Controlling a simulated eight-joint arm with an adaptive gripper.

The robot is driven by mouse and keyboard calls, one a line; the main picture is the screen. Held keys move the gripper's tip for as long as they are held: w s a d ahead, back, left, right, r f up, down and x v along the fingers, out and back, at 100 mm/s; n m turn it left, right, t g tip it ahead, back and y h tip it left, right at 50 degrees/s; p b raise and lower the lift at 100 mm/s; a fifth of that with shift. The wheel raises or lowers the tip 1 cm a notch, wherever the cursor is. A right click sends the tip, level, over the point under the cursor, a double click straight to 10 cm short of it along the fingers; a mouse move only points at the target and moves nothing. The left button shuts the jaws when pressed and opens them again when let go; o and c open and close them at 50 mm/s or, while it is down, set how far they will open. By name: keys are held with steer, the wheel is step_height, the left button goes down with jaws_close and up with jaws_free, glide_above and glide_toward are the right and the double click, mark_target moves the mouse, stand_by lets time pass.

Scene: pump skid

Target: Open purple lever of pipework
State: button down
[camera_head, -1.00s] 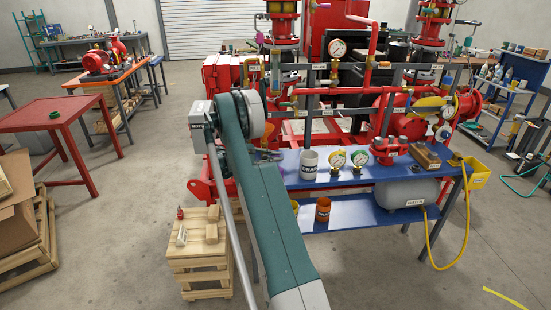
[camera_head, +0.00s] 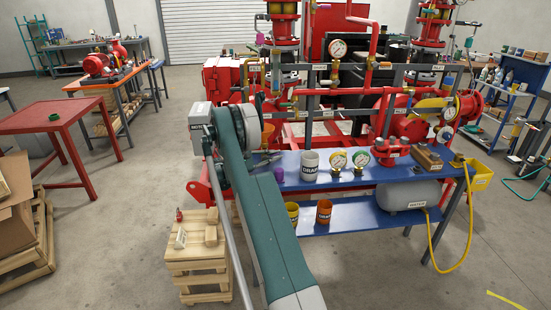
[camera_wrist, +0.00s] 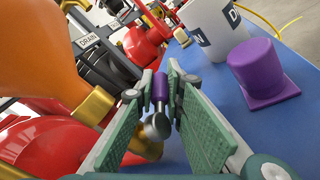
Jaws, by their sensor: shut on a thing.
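The purple lever (camera_wrist: 161,88) shows in the wrist view as a short purple grip on a metal stem with a rounded grey end. My gripper (camera_wrist: 161,85) has its green-padded fingers on either side of the purple grip and is shut on it. A brass fitting (camera_wrist: 92,106) lies just left of the fingers. In the head view my arm covers the gripper and the held lever.
A purple flanged block (camera_wrist: 262,70) stands on the blue bench (camera_wrist: 292,130), right of my gripper, near a white labelled cup (camera_wrist: 205,25). An orange rounded body (camera_wrist: 45,55) is close on the left. Gauges (camera_head: 338,160) stand on the bench.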

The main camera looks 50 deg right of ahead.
steer(key=c, duration=2.7)
jaws_free()
steer(key=shift+o, duration=0.2)
steer(key=shift+w+a, duration=0.1)
steer(key=v, duration=1.1)
steer(key=shift+w+a, duration=0.2)
steer(key=shift+a, duration=0.15)
